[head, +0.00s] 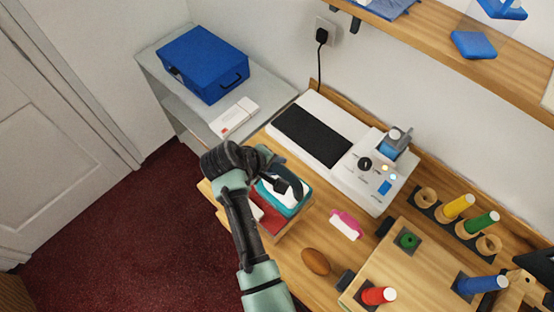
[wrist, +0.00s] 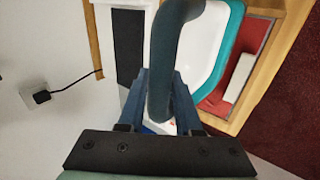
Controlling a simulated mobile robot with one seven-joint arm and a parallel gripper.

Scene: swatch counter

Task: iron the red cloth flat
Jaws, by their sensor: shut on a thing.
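My gripper (head: 268,168) is shut on the dark handle of the iron, which has a white body and a teal rim (head: 295,207). In the wrist view the fingers (wrist: 160,100) close around the handle, and the iron (wrist: 208,45) shows behind it. The red cloth (head: 268,219) lies in a wood-edged area below and beside the iron; it also shows in the wrist view (wrist: 253,36). The iron hides much of it. A white bar (wrist: 240,78) lies on the red. I cannot tell whether the iron's sole touches the cloth.
A white machine with a black panel (head: 311,135) stands behind. A pink-and-white brush (head: 345,225) and a brown oval (head: 316,262) lie to the right. Spools and a wooden board (head: 400,270) fill the right side. A blue case (head: 203,65) sits on the grey shelf.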

